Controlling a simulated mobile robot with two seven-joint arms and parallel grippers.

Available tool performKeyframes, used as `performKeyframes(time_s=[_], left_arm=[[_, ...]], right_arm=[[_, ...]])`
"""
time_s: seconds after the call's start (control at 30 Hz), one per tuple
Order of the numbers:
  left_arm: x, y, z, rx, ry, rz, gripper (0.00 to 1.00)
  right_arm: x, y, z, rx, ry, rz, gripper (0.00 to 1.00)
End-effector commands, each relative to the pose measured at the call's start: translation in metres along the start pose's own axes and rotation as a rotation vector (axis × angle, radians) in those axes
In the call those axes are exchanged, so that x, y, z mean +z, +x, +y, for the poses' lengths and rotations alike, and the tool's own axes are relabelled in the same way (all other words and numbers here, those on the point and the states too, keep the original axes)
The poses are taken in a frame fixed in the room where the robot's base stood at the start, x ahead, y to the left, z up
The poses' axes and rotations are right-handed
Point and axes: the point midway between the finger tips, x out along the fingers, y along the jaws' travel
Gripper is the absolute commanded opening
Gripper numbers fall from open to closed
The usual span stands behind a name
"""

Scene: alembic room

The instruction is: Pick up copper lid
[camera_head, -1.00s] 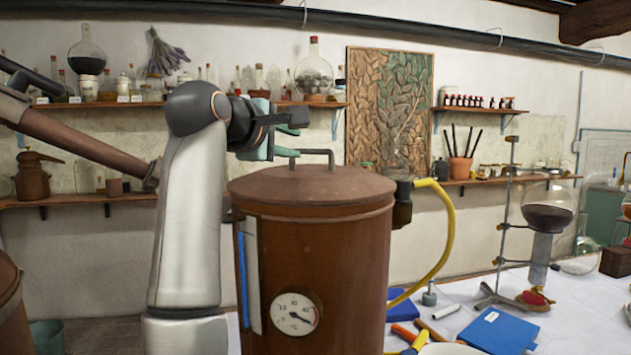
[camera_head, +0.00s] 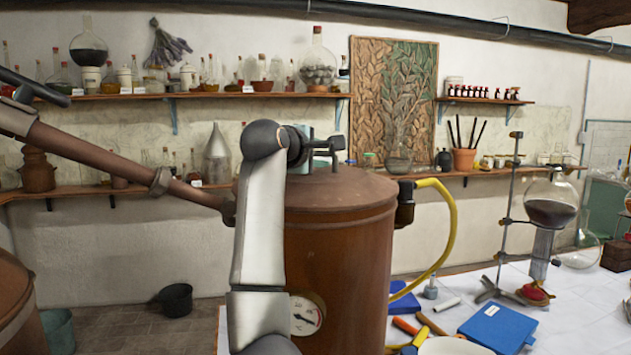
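The copper lid (camera_head: 348,188) sits level on top of the large copper vessel (camera_head: 345,265) in the middle of the head view. Its bar handle (camera_head: 331,147) stands up near the lid's centre. My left gripper is not in view.
A copper pipe (camera_head: 110,163) slopes down to the vessel's left side. A yellow hose (camera_head: 451,225) curves at its right. A white table with a blue book (camera_head: 498,326) and a stand holding a flask (camera_head: 550,205) lies right. Shelves of glassware line the wall.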

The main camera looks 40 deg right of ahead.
Motion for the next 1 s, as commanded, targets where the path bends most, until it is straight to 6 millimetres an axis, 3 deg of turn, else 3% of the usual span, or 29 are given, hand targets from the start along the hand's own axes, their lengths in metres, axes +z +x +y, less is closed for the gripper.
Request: performKeyframes(time_s=[0.13, 0.4, 1.0], left_arm=[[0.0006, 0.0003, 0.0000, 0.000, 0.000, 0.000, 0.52], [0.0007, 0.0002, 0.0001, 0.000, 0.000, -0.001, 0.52], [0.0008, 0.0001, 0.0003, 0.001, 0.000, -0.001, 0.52]], right_arm=[[0.0000, -0.0001, -0.0005, 0.000, 0.000, 0.000, 0.30], [0.0001, -0.0004, -0.0004, 0.000, 0.000, 0.000, 0.00], [0.0000, -0.0005, -0.0007, -0.001, 0.000, 0.000, 0.00]])
